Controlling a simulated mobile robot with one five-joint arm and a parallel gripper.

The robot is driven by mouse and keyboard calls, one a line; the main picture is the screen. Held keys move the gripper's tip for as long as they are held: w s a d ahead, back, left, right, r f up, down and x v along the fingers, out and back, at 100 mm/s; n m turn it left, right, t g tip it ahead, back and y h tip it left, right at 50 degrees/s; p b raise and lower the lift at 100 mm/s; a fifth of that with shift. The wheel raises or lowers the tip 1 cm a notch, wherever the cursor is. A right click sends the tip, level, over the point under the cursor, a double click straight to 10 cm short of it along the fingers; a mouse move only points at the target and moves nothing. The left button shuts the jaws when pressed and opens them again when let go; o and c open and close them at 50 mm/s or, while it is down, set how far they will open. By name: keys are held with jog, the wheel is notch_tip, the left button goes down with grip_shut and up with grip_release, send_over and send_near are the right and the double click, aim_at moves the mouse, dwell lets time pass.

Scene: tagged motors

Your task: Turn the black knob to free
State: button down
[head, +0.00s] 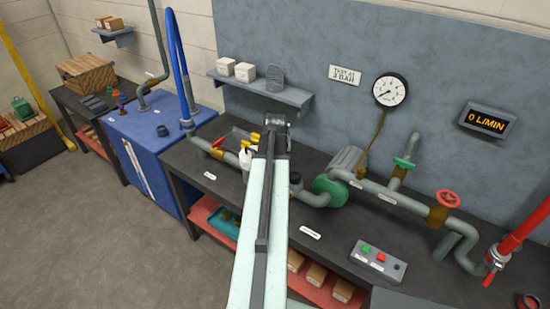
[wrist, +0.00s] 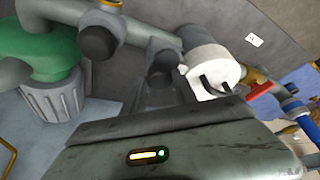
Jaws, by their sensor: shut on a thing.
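My gripper (head: 277,125) reaches over the pipework at the middle of the bench in the head view. In the wrist view its dark jaws (wrist: 160,82) are shut on a dark, rounded part that looks like the black knob; the jaws and the low contrast mostly hide it. I cannot read its turned position or any mark. A separate black round cap (wrist: 98,42) sits on the grey pipe to the left of the jaws; it also shows in the head view (head: 295,178). A white cylinder (wrist: 212,68) with black bars stands close to the right of the jaws.
A green pump (head: 329,189), a green valve handle (head: 404,163) and a red handwheel (head: 448,198) stand along the pipes at right. A button box (head: 378,262) is at the bench front. The gauge (head: 390,90) and a display reading 0 L/MIN (head: 487,121) are on the wall.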

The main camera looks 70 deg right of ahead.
jog(key=shift+s+a, duration=0.1)
jog(key=c, duration=1)
grip_release()
jog(key=p+v, duration=0.7)
jog(key=v, duration=0.1)
jog(key=shift+f, duration=0.1)
